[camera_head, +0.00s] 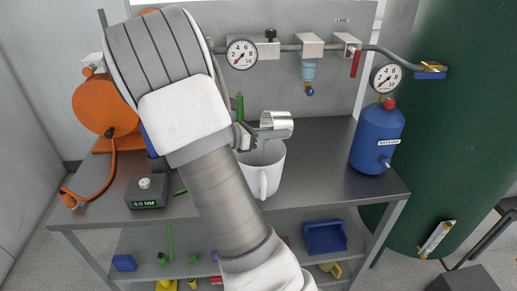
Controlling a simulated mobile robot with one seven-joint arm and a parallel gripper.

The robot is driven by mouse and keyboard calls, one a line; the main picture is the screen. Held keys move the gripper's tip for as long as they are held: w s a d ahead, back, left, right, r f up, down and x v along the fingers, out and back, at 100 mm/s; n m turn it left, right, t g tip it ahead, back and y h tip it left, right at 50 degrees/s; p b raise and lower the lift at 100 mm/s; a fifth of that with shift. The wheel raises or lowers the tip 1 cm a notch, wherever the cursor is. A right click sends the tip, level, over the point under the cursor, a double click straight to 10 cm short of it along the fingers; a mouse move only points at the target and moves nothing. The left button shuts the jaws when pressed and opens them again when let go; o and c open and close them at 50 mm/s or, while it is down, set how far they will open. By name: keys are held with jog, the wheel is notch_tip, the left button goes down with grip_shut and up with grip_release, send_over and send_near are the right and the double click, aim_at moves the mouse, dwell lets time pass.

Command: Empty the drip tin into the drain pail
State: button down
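The drip tin (279,120) is a small shiny metal cup. It is up in the air over the white drain pail (266,172), and looks tipped onto its side. My gripper (260,132) is at the tin's left side and appears shut on it; the fingers are partly hidden by my arm. The pail stands upright on the grey bench with its handle toward me. My arm covers its left edge.
The bench (330,150) is clear right of the pail, up to a blue tank (377,140). At left are an orange reel (104,105) and a torque display box (147,192). Gauges and a pipe (270,49) run along the back panel. A blue bin (325,238) sits below.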

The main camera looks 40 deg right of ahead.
jog(key=shift+w+a+r+h, duration=0.15)
jog(key=shift+a+h, duration=0.3)
jog(key=shift+h, duration=0.55)
dwell(0.6)
